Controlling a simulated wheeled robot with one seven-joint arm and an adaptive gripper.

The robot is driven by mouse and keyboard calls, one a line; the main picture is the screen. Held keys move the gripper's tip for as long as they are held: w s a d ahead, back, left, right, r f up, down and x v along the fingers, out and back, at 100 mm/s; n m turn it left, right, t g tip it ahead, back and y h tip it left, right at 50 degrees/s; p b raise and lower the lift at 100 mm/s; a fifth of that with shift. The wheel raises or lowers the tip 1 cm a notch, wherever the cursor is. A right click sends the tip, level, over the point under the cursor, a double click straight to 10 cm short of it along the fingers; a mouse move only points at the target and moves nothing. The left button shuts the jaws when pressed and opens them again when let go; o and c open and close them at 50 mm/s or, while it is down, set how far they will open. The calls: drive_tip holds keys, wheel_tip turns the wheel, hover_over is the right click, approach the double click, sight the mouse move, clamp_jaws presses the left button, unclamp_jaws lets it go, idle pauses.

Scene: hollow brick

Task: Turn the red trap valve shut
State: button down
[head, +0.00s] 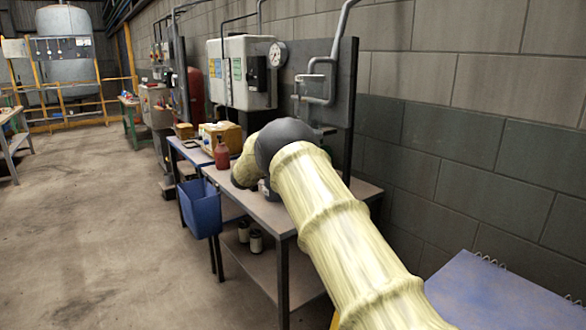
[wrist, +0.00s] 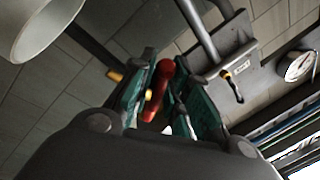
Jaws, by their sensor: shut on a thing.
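The red trap valve handle (wrist: 157,90) shows in the wrist view as a short red lever, tilted, between the teal fingers of my gripper (wrist: 163,84). My gripper is shut on it. The valve's body and much of its pipe are hidden by the fingers. In the head view my arm covers the gripper and the red handle. The pipework (head: 318,88) on the dark panel (head: 346,75) shows above my arm there.
A black lever with a yellow part (wrist: 232,84) hangs beside a small tag, right of the fingers. A gauge (wrist: 299,65) is farther right. The workbench (head: 262,212) holds a red bottle (head: 221,156) and yellow box (head: 222,135). A blue bin (head: 200,209) hangs at its front. Floor at left is clear.

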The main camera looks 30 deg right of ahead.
drive_tip(key=m+b, duration=0.1)
drive_tip(key=r+m+g+b, duration=0.1)
drive_tip(key=m+b, duration=0.1)
drive_tip(key=w+m+b, duration=0.1)
drive_tip(key=m, duration=0.1)
drive_tip(key=shift+r+h+b, duration=0.2)
drive_tip(key=shift+h+b, duration=0.1)
drive_tip(key=shift+b, duration=0.1)
drive_tip(key=shift+r+m+g+b, duration=0.35)
drive_tip(key=shift+r+m+b, duration=0.25)
drive_tip(key=shift+m, duration=0.3)
drive_tip(key=shift+r+m+g+b, duration=0.35)
drive_tip(key=shift+m+b, duration=0.3)
drive_tip(key=shift+m, duration=0.25)
drive_tip(key=c, duration=1.5)
unclamp_jaws()
drive_tip(key=shift+a, duration=0.1)
drive_tip(key=shift+s+a+f, duration=0.1)
drive_tip(key=shift+a+f, duration=0.15)
drive_tip(key=shift+a, duration=1)
drive_tip(key=shift+s+a+f, duration=0.1)
drive_tip(key=shift+a+f, duration=0.15)
drive_tip(key=shift+a, duration=1.05)
drive_tip(key=shift+s+a+f, duration=0.1)
drive_tip(key=shift+a+f, duration=0.15)
drive_tip(key=shift+a, duration=1)
